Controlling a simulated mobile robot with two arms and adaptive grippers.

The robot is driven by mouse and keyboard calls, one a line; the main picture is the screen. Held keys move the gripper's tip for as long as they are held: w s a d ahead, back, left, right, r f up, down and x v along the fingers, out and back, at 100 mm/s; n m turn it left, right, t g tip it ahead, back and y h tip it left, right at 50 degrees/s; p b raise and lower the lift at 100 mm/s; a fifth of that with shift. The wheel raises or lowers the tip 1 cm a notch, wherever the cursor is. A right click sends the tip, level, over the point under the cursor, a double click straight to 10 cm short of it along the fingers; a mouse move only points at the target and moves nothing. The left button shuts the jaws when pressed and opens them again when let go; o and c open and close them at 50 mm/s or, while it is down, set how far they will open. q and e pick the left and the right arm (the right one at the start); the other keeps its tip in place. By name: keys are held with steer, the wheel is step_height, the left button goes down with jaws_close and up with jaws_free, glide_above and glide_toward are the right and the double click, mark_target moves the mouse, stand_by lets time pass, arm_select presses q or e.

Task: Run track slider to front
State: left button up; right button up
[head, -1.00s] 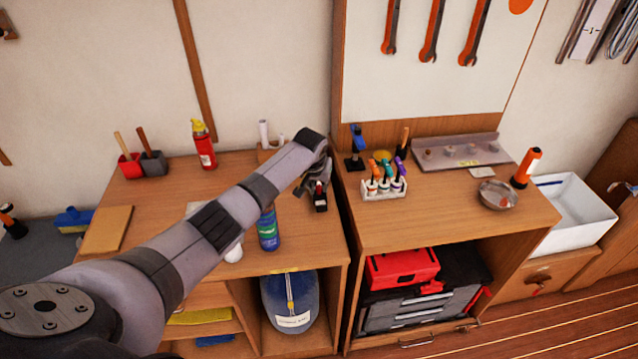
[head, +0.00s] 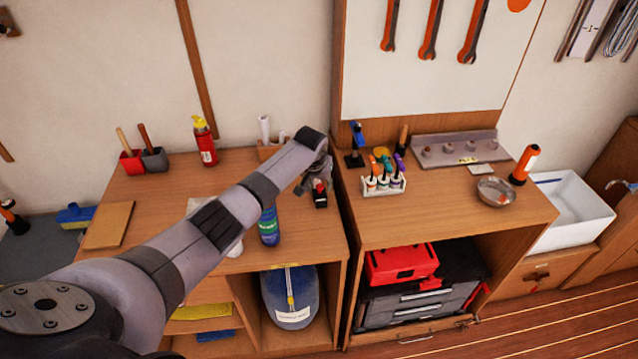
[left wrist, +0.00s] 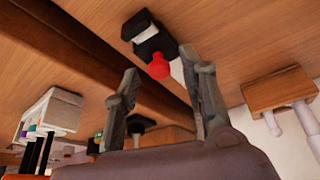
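A small black track (head: 321,201) with a red slider knob (head: 319,187) sits on the left bench top near its right edge. In the left wrist view the black track (left wrist: 148,32) has a pale strip, and the round red knob (left wrist: 159,68) is at its near end. My left gripper (head: 313,180) is just above and behind the track in the head view. In the left wrist view my left gripper (left wrist: 165,72) has its fingers spread, with the knob showing between the tips. I see no clear contact. My right gripper is in neither view.
A blue spray can (head: 269,228) stands left of the track, partly behind my arm. A wooden holder with white rolls (head: 265,130) is behind. Across the gap, the right bench holds a white rack (head: 384,190) of colored tools and a blue-topped clamp (head: 355,150).

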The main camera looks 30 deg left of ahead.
arm_select(q)
steer(key=v, duration=1.2)
stand_by(0.4)
